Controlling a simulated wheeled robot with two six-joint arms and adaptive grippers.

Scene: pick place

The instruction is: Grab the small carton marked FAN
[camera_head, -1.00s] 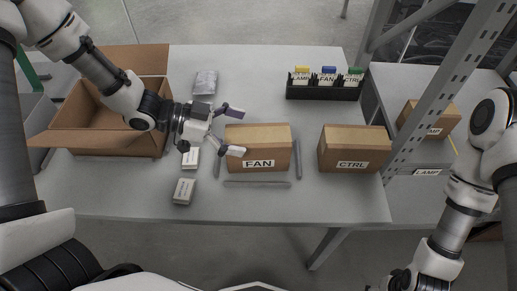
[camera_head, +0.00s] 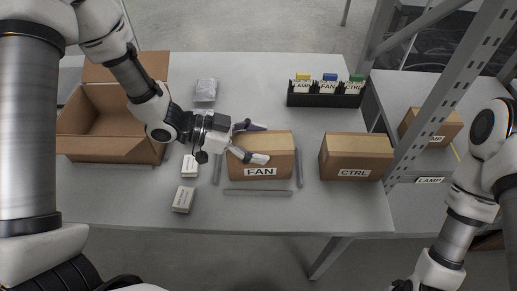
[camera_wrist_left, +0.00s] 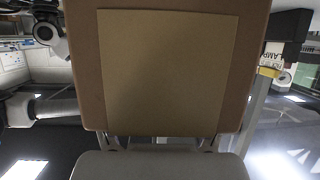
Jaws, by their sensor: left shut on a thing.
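The small carton marked FAN (camera_head: 275,165) stands upright on the table, its label facing the front edge. My left gripper (camera_head: 251,142) reaches in from the left and is shut on this carton, one finger at the far side and one at the near side. In the left wrist view the carton's brown face (camera_wrist_left: 170,75) fills most of the picture and hides the fingertips. The hand of my right arm is cut off at the bottom edge of the head view, so its fingers are not visible.
A CTRL carton (camera_head: 356,160) stands to the right. Grey strips (camera_head: 258,192) lie around the FAN carton. An open brown box (camera_head: 110,155) is at left, with small white boxes (camera_head: 183,199) nearby. A black rack (camera_head: 325,99) stands behind. A LAMP carton (camera_head: 432,127) sits beyond the metal post.

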